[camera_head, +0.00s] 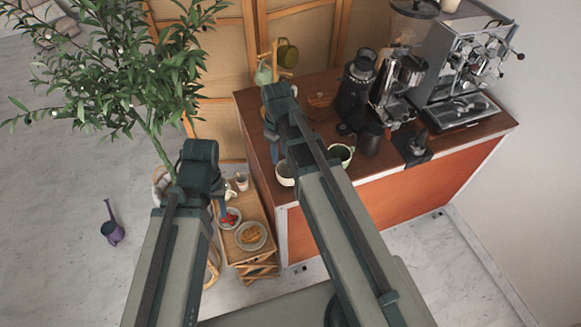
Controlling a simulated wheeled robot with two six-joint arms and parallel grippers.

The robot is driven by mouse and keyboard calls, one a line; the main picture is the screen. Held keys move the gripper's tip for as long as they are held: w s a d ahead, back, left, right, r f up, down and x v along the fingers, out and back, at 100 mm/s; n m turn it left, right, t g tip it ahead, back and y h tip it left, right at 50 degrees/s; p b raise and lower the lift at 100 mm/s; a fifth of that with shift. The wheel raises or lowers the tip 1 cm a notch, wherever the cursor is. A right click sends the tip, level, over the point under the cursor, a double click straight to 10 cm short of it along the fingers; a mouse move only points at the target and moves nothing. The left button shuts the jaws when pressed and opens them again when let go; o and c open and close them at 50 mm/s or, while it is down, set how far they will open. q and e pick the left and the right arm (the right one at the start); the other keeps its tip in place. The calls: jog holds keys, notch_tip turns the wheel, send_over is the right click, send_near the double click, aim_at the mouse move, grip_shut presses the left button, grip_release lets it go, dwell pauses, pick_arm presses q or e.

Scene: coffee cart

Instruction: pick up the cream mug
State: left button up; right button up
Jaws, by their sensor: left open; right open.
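Two pale cups with dark insides stand near the counter's front edge. One pale mug (286,181) is partly hidden by my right arm; a cream-toned mug (346,158) is just right of that arm. I cannot tell for sure which is the cream mug. My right gripper (275,152) hangs over the counter's left end, open, behind and left of the nearer mug, apparently empty; its fingertips are partly hidden. My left gripper (221,207) is open above the small side table, left of the counter, mostly hidden by its own arm.
The wooden counter (455,138) carries an espresso machine (462,70), a black grinder (355,95) and a dark pitcher (370,139). A mug tree (275,55) stands at its back left. The side table (262,257) holds plates of food. A potted tree is at left.

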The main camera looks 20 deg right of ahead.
aim_at(282, 178)
jog(key=shift+f, duration=0.15)
notch_tip(282, 178, down, 8)
jog(key=b, duration=0.8)
jog(key=shift+f+b, duration=0.2)
jog(key=shift+b, duration=0.2)
jog(key=shift+d, duration=0.1)
notch_tip(282, 178, down, 5)
jog(key=b, duration=0.5)
jog(key=shift+d+f, duration=0.1)
jog(key=shift+f, duration=0.05)
grip_shut()
dwell(0.5)
